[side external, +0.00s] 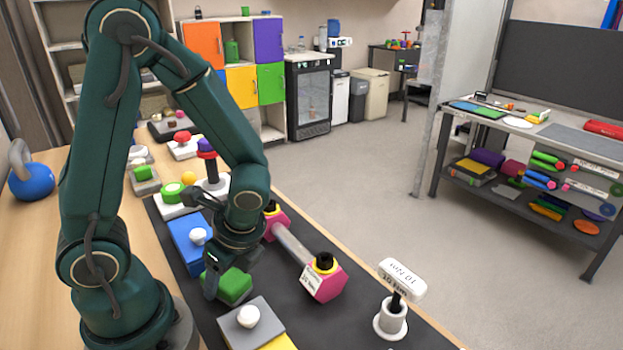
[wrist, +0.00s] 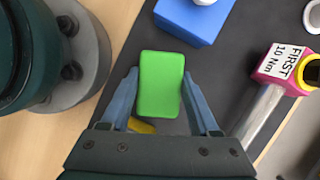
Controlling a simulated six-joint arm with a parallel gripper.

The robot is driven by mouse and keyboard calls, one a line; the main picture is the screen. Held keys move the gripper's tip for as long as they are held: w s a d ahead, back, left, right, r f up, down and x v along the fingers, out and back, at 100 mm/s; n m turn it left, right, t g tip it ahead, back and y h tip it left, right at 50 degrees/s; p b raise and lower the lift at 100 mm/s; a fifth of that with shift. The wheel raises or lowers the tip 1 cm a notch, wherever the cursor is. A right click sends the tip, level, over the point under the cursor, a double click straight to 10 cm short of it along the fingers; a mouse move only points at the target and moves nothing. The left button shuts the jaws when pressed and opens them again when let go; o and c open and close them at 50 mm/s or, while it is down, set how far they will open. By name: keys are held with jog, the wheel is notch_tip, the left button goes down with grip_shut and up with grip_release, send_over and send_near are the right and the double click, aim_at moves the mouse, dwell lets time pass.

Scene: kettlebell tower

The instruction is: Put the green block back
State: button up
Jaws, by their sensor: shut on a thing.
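The green block (side external: 235,287) is between the fingers of my gripper (side external: 226,282), low over the black mat (side external: 185,285). In the wrist view the green block (wrist: 161,84) shows its top face, with a blue-grey finger on each side. My gripper (wrist: 160,100) is shut on it. I cannot tell whether the block touches the mat. The far finger is partly hidden in the side view.
A blue block with a white knob (side external: 188,243) lies behind the green block. A grey block with a white knob (side external: 243,325) lies in front.

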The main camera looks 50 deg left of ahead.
jog(key=shift+f, duration=0.5)
jog(key=o, duration=1.6)
jog(key=c, duration=0.3)
jog(key=v, duration=0.9)
